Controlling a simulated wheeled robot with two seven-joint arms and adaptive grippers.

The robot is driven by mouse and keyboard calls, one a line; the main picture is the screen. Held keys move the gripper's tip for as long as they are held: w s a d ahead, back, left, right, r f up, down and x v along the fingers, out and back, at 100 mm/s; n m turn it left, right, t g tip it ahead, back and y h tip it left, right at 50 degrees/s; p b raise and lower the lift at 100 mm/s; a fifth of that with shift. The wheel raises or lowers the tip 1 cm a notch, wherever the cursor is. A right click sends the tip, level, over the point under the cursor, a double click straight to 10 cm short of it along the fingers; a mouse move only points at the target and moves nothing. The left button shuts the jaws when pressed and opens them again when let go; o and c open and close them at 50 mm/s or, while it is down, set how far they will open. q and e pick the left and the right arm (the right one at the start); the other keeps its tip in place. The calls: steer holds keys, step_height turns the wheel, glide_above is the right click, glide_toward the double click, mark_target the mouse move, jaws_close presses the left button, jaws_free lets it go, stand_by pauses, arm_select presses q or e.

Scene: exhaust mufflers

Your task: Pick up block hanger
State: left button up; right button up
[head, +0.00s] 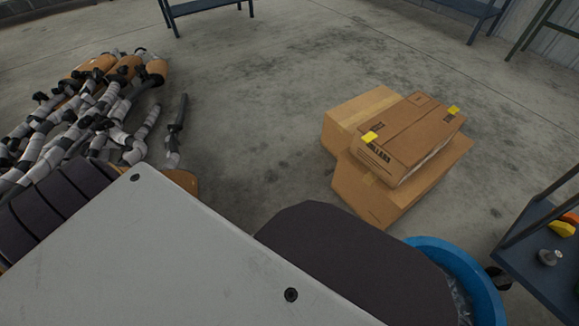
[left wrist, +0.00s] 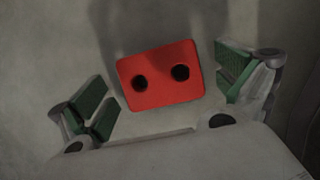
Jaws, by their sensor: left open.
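The block hanger (left wrist: 160,92) is a red block with rounded corners and two dark round holes, seen in the left wrist view. My left gripper (left wrist: 168,92) is open, with one green-padded finger to the left of the red block and the other to its right. Gaps show between the block and both pads, so neither appears to touch it. I cannot tell the exact distance in depth. The head view shows neither the red block nor either gripper.
In the head view, cardboard boxes (head: 400,150) are stacked on the concrete floor. A blue bin (head: 470,275) and a dark blue cart (head: 545,250) stand at the lower right. The middle floor is clear.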

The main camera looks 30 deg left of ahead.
arm_select(q)
steer(key=shift+c, duration=0.3)
steer(key=c, duration=1.1)
steer(key=shift+r, duration=0.15)
arm_select(e)
steer(key=shift+r, duration=0.1)
arm_select(q)
steer(key=shift+r+p, duration=1.15)
steer(key=shift+p, duration=0.05)
step_height(320, 180, up, 2)
steer(key=shift+r+p, duration=0.1)
steer(key=shift+p, duration=0.75)
step_height(320, 180, up, 4)
steer(key=p, duration=0.3)
steer(key=shift+r+p, duration=0.6)
steer(key=shift+p, duration=0.05)
arm_select(e)
step_height(320, 180, up, 13)
steer(key=s+d+n+g+h, duration=0.1)
steer(key=d+g+h, duration=0.1)
steer(key=d, duration=0.1)
